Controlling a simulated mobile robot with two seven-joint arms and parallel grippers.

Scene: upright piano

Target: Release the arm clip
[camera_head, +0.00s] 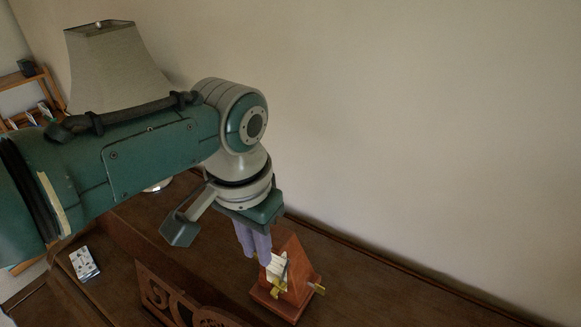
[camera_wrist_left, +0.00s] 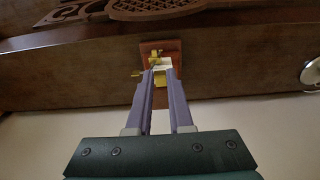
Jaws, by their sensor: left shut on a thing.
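A reddish wooden metronome (camera_head: 302,263), shaped like a pyramid, stands on the dark piano top, with a pale scale plate (camera_head: 277,268) on its face. Brass parts show low on its front, and a brass key (camera_head: 319,289) sticks out at its right. My left gripper (camera_head: 267,258) reaches down to its upper face with purple fingers. In the left wrist view the fingertips (camera_wrist_left: 159,73) are close around a small brass piece (camera_wrist_left: 160,79), which looks like the arm clip. The fingers partly hide the metronome's face. My right gripper is not in view.
A carved wooden music rest (camera_head: 170,297) stands in front of the metronome. A lamp (camera_head: 112,70) stands behind my left arm. A small patterned card (camera_head: 84,263) lies at the left. The wall is close behind; the piano top to the right is clear.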

